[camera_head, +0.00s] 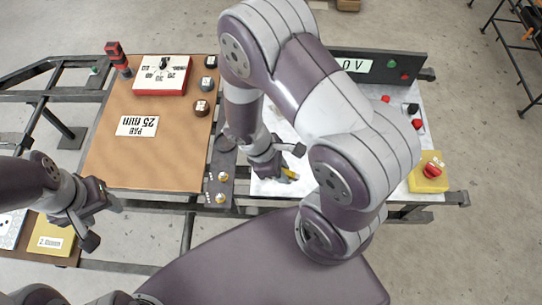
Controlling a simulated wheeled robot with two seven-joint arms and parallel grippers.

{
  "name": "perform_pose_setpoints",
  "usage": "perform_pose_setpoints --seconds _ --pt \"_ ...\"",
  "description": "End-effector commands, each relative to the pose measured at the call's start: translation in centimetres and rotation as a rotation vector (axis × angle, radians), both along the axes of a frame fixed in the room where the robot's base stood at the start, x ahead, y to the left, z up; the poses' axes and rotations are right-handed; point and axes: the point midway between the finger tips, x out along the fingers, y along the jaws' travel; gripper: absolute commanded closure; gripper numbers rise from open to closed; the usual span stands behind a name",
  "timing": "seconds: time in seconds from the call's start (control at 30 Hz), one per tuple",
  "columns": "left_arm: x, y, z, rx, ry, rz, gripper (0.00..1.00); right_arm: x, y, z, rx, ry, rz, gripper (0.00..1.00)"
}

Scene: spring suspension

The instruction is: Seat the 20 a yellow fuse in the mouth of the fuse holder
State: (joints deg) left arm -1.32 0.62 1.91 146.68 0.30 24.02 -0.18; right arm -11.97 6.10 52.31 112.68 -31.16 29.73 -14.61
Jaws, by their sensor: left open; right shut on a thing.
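The yellow fuse (289,174) shows as a small yellow piece at the tip of my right gripper (283,162), which is shut on it above the near part of the white panel. Whether the fuse touches anything below is too small to tell. I cannot make out the fuse holder; my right arm covers much of the panel. My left gripper (106,222) is open and empty, off the near left corner of the brown board, well away from the fuse.
A dark strip with brass knobs (220,188) lies left of the white panel (266,187). A yellow box with a red button (430,172) stands right.

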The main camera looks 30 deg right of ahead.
Motion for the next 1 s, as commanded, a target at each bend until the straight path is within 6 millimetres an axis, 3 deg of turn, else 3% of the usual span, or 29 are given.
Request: perform_pose_setpoints --seconds 0.1,0.27,0.5,0.7,1.0 --pt "0.0 0.0 0.3 0.0 0.0 0.0 0.47 -2.0 0.2 1.3 0.0 -0.002 0.002 1.0" --pt "0.0 0.0 0.5 0.0 0.0 0.0 0.47 -3.4 -0.5 2.1 0.054 -0.04 -0.048 1.0" --pt "0.0 0.0 1.3 0.0 0.0 0.0 0.47 -6.0 -6.3 2.0 0.181 -0.173 -0.345 1.0" --pt "0.0 0.0 1.8 0.0 0.0 0.0 0.47 -7.3 -10.3 0.8 0.256 -0.263 -0.414 1.0" --pt "0.0 0.0 2.5 0.0 0.0 0.0 0.47 -8.0 -13.0 -1.2 0.386 -0.38 -0.365 1.0"
